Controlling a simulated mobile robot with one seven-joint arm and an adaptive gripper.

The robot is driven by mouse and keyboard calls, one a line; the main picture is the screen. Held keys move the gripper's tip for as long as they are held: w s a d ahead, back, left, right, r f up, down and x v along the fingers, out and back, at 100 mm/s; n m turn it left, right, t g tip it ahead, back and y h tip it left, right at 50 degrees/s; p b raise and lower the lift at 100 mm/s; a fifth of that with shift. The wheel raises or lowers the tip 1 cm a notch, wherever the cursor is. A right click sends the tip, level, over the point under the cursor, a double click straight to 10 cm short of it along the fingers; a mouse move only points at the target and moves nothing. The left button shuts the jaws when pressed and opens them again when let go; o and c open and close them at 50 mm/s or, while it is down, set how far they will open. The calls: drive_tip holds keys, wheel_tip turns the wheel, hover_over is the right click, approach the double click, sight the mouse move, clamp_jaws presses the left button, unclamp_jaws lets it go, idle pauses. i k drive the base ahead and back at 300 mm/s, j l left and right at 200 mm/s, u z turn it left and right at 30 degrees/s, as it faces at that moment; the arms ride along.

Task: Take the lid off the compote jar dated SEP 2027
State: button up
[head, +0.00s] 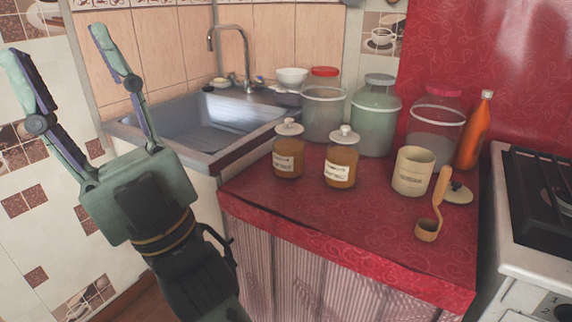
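Two amber jars with pale knobbed lids stand side by side on the red counter (375,222). The left jar (288,162) has its lid (289,128) on. The right jar (340,170), slightly nearer, also has its lid (343,136) on. Each jar has a white label, but the writing is too small to read, so I cannot tell which is dated SEP 2027. My gripper (56,45) is at the left, in front of the tiled wall. It is open and empty, its fingers pointing up, well apart from both jars.
A beige canister (411,175) stands open on the right, a loose lid (459,193) beside it. A wooden ladle (428,228) is in front. Large glass jars (375,125) and an orange bottle (474,135) stand behind. A sink (200,135) lies left, a stove (540,215) right.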

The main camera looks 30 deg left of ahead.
sight(344, 136)
drive_tip(key=j, duration=1.65)
